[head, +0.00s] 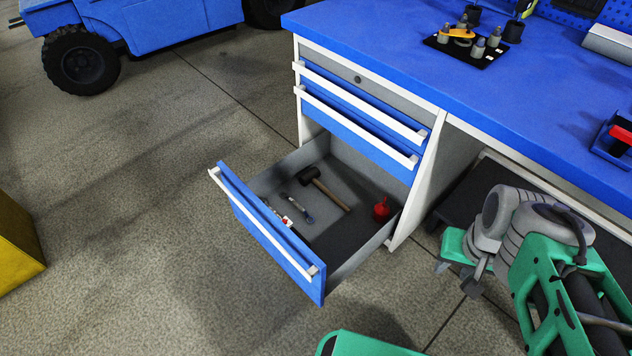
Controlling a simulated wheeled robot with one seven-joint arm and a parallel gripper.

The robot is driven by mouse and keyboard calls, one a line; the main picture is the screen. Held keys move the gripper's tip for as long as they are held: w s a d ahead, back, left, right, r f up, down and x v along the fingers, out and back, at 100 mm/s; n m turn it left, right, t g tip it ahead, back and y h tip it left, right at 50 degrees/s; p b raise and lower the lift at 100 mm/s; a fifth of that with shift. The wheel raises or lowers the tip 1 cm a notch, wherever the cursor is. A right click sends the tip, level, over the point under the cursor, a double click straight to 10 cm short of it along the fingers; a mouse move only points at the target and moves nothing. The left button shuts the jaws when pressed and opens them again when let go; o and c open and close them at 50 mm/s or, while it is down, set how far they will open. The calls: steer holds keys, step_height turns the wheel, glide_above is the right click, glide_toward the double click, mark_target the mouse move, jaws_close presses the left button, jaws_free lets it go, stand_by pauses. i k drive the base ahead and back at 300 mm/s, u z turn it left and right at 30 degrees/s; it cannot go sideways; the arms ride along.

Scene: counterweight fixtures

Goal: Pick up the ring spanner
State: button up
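I cannot single out the ring spanner for certain. In the head view, a small slim tool (298,208) with a bluish end lies on the floor of the open bottom drawer (363,258); it is too small to name. A yellow-orange piece (460,33) lies among grey weights on a black board on the bench top, and its shape is unclear. My gripper (458,277) is at the right, beside the drawer and below the bench edge. Its grey fingers appear apart, with nothing seen between them. My arm is folded behind it.
The drawer also holds a dark-headed mallet (330,190), a red can (381,209) and a red-white item (287,221) partly behind its front. The blue bench (380,45) overhangs at right. A blue cart (150,22) and yellow box (16,240) stand left; floor between is clear.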

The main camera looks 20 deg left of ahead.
mark_target(292, 200)
steer(key=k, duration=0.4)
steer(key=u, duration=1.05)
steer(key=i, duration=0.55)
steer(key=u, duration=2.1)
steer(key=i, duration=1.75)
steer(key=z, duration=2.75)
steer(key=i, duration=0.5)
steer(key=z, duration=0.15)
